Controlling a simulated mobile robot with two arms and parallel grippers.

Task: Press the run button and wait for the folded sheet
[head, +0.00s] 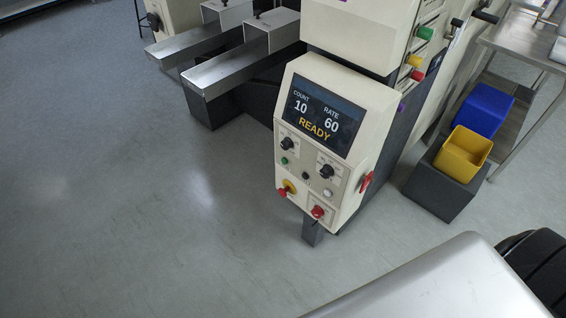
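The control panel (352,157) of a cream machine stands at the centre of the head view. Its screen (325,116) reads COUNT 10, RATE 60 and READY. Below the screen is a small green button (284,161); its label is too small to read, so I cannot tell if it is the run button. Beside it are two black knobs (287,143), a small black control (305,175) and a pale button (327,192). A red button on a yellow base (287,187) sits lower left. I see no folded sheet. Neither gripper is in view.
Two metal chutes (225,68) extend left from the machine. A red switch (367,182) is on the panel's right side. A yellow bin (465,152) and a blue bin (484,107) stand at right beside a metal table (520,42). The grey floor at left is clear.

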